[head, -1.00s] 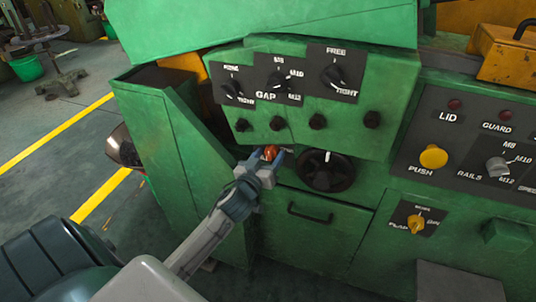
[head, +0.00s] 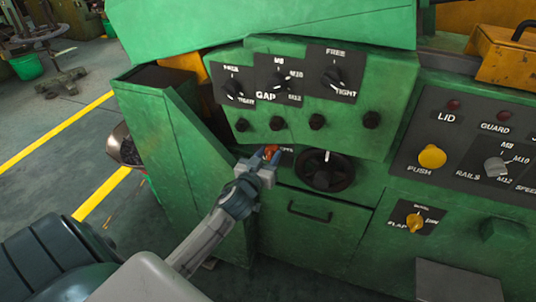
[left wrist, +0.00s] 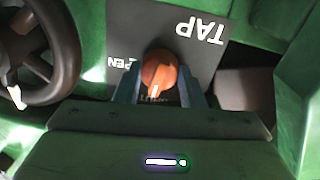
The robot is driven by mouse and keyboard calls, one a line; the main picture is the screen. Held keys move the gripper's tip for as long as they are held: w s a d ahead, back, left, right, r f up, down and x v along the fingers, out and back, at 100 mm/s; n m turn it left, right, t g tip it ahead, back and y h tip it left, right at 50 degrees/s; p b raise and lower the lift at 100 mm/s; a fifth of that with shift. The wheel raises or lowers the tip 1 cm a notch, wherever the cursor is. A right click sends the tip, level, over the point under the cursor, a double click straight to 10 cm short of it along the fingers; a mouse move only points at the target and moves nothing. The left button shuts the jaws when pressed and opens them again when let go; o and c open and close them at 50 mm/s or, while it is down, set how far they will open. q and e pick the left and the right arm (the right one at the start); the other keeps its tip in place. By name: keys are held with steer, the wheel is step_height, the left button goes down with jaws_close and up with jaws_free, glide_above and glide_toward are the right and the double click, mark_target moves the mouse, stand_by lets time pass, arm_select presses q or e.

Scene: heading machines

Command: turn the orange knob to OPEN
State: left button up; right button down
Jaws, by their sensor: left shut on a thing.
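The orange knob (head: 269,153) sits on the green machine front, left of the black handwheel. In the left wrist view the knob (left wrist: 158,70) stands on a dark plate (left wrist: 215,62) whose lettering appears upside down: TAP, and a partly hidden OPEN to the knob's left. The knob's white mark points down in that view, toward my gripper and away from OPEN. My left gripper (head: 264,158) is shut on the knob, one finger on each side of it. More lettering below the knob is mostly hidden by my gripper (left wrist: 160,92). My right gripper is out of view.
The black handwheel (head: 325,171) is close on the right of the knob. Small black knobs (head: 277,123) and the GAP dials (head: 280,86) are above it. A drawer handle (head: 310,212) is below. Open floor lies at the left.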

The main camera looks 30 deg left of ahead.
arm_select(q)
steer(key=m+p, duration=0.2)
steer(key=m, duration=0.2)
steer(key=shift+r+p, duration=0.2)
steer(key=shift+p, duration=0.1)
steer(key=m+p, duration=0.2)
steer(key=m, duration=0.1)
steer(key=shift+m+g, duration=0.3)
steer(key=shift+g, duration=0.1)
steer(key=shift+d+m, duration=0.1)
steer(key=shift+m, duration=0.4)
steer(key=shift+m+p, duration=0.9)
steer(key=shift+m, duration=0.3)
steer(key=shift+m+y+p, duration=0.3)
steer(key=shift+m+p, duration=0.55)
steer(key=shift+m, duration=1.25)
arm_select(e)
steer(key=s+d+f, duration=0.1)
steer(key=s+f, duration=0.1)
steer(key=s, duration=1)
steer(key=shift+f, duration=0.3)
arm_select(q)
steer(key=shift+f, duration=0.1)
steer(key=o, duration=1)
steer(key=shift+d, duration=0.1)
